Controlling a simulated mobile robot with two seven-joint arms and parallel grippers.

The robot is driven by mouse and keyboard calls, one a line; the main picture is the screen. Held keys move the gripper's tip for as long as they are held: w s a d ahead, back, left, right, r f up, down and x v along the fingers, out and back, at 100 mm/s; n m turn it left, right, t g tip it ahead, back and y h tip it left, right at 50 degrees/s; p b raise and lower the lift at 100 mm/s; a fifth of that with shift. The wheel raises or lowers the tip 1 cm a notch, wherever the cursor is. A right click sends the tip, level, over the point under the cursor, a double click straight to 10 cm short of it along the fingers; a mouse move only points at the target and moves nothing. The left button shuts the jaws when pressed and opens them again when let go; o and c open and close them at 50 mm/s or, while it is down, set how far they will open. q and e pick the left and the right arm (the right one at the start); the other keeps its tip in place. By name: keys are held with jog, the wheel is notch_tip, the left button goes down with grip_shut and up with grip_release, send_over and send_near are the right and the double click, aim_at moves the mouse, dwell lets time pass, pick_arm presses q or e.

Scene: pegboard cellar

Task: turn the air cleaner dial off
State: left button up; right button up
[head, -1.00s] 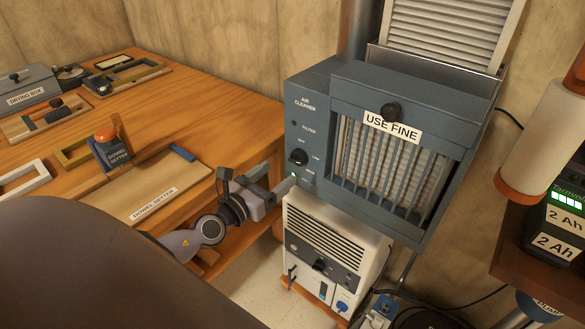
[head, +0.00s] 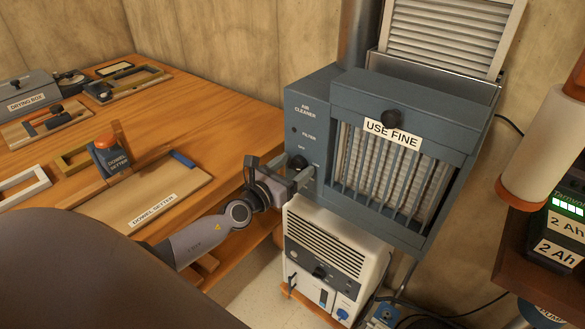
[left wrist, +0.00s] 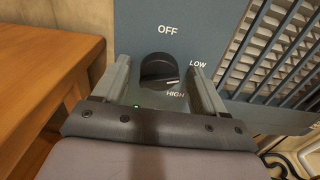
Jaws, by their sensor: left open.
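The air cleaner (head: 315,110) is a blue-grey box with a grille. Its dark round dial (head: 298,162) is on the left of the front panel, partly hidden by my fingers in the head view. In the left wrist view the dial (left wrist: 158,68) has OFF above, LOW to the right and HIGH below right. Its pale mark points right, between LOW and HIGH. A small green light (left wrist: 137,106) is lit. My left gripper (head: 292,175) is open, one finger on each side of the dial with gaps visible. It also shows in the left wrist view (left wrist: 160,64). My right gripper is not in view.
A white unit (head: 325,250) stands just below the air cleaner. The wooden bench (head: 225,130) with labelled trays and tools is to the left. A dark shelf (head: 515,245) with batteries is at the right. Cables hang at the lower right.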

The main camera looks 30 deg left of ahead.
pick_arm(q)
jog(key=c, duration=1)
jog(key=shift+c, duration=0.2)
jog(key=shift+n, duration=0.4)
jog(key=shift+n+b, duration=0.35)
jog(key=shift+n, duration=0.25)
jog(key=n, duration=0.4)
jog(key=shift+a+b, duration=0.1)
jog(key=shift+b, duration=0.2)
jog(key=n, duration=0.6)
jog(key=shift+a+f+n, duration=0.1)
jog(key=shift+n, duration=0.8)
